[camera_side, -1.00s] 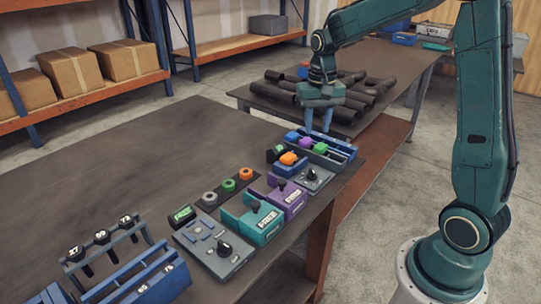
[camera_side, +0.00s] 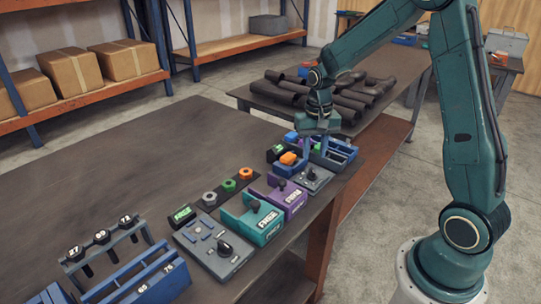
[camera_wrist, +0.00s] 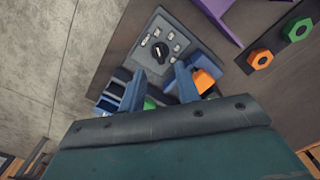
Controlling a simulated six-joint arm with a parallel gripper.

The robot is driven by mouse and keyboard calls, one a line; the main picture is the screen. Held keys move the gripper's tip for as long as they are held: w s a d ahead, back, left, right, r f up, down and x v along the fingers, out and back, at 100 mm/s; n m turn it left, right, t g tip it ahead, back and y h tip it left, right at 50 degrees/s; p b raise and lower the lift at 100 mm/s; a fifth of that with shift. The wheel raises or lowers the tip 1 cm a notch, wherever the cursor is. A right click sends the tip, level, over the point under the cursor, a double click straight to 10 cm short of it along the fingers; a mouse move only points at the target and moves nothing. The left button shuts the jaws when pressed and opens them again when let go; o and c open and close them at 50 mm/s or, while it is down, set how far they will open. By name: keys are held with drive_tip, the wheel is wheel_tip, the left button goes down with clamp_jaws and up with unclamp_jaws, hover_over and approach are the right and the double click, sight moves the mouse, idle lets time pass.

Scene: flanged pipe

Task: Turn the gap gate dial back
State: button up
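A small grey panel (camera_side: 314,181) with a black dial (camera_side: 311,175) sits near the table's right edge. In the wrist view the panel (camera_wrist: 182,38) shows a round black dial (camera_wrist: 158,51) with a pale pointer mark and several small plates around it. A larger grey panel (camera_side: 205,255) with a black knob (camera_side: 224,247) lies nearer the camera. No readable label tells me which one is the gap gate dial. My gripper (camera_wrist: 160,70) is open and empty, its two blue fingers apart just short of the small panel's dial. In the side view my gripper (camera_side: 317,142) is above the blue tray, behind the small panel.
The blue tray (camera_side: 345,153) and an orange block (camera_side: 288,158) are close to my fingers. Purple (camera_side: 292,203) and teal (camera_side: 262,228) fixtures stand nearer the camera. Dark pipes (camera_side: 350,100) lie on the back table. The main table's left part (camera_side: 130,160) is clear.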

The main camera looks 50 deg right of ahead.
sight(313, 170)
drive_tip(key=shift+f, duration=2.95)
clamp_jaws()
